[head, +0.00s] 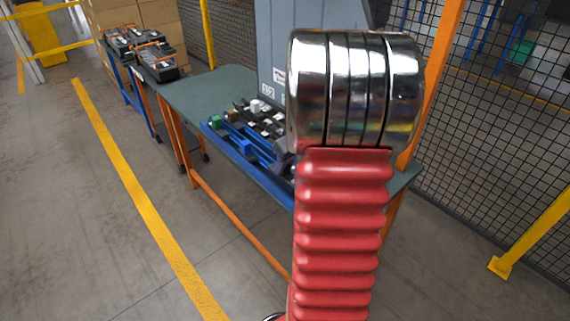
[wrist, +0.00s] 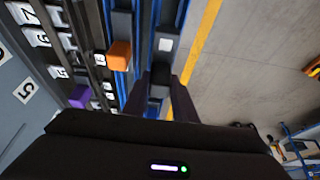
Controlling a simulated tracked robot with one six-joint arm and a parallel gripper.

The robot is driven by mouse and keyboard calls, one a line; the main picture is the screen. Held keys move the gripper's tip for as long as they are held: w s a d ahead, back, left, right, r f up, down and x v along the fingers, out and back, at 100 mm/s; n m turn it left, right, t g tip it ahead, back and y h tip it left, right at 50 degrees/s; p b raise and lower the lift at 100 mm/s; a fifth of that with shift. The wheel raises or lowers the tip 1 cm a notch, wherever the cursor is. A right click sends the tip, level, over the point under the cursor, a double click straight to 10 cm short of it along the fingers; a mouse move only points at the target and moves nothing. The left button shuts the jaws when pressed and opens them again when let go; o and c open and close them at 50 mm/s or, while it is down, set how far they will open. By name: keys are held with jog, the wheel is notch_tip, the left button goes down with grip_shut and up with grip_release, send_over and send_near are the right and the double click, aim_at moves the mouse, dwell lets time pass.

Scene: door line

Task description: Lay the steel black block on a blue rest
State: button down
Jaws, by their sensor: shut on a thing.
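My gripper (wrist: 160,84) reaches into the wrist view from below, its two dark fingers closed on a small dark block (wrist: 159,91), which looks like the steel black block. Only a little of the block shows between the fingers. Blue rests (wrist: 120,83) run as long strips beyond and beside the fingers. An orange block (wrist: 119,55) sits by one strip, left of my gripper. I cannot tell whether the held block touches a rest. In the head view my red and chrome arm hides most of the gripper and the held block.
A purple block (wrist: 80,96) lies among numbered places at left in the wrist view. The head view shows a blue tray (head: 247,157) on the green-topped table (head: 205,92), a grey cabinet (head: 275,50) behind, and mesh fencing (head: 480,120) at right. Open floor (head: 70,220) lies left.

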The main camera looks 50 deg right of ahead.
aim_at(285, 175)
jog(key=shift+f, duration=0.1)
jog(key=shift+f, duration=2.15)
jog(key=c, duration=1.4)
grip_release()
jog(key=shift+o, duration=0.2)
jog(key=v, duration=1.3)
jog(key=shift+r, duration=0.3)
jog(key=shift+a, duration=0.1)
